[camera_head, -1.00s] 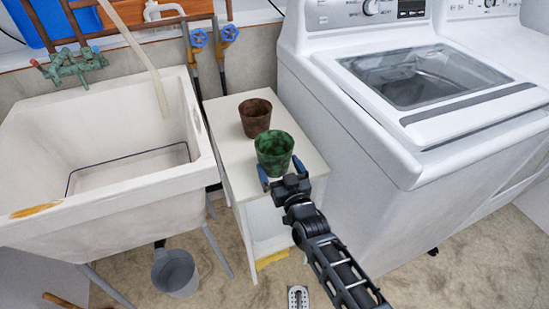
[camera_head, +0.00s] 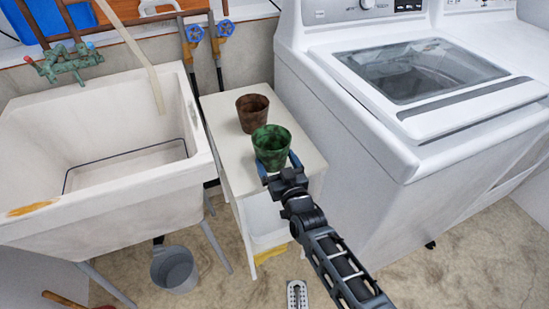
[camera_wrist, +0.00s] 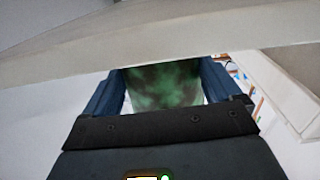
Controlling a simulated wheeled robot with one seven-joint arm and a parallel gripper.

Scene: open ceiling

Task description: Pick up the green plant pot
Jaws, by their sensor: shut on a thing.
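The green plant pot (camera_head: 271,148) is upright at the front of a small white table (camera_head: 237,160). My gripper (camera_head: 279,166) reaches it from the front, with its blue fingers on either side, shut on the pot. In the wrist view the pot's mottled green side (camera_wrist: 163,86) fills the gap between the fingers (camera_wrist: 162,92). A pale edge crosses that view and hides part of the pot. I cannot tell whether the pot's base touches the table.
A brown pot (camera_head: 253,113) stands just behind the green one on the table. A white sink (camera_head: 110,200) is close on the left, and a white washing machine (camera_head: 350,150) on the right. A grey bucket (camera_head: 175,269) is on the floor.

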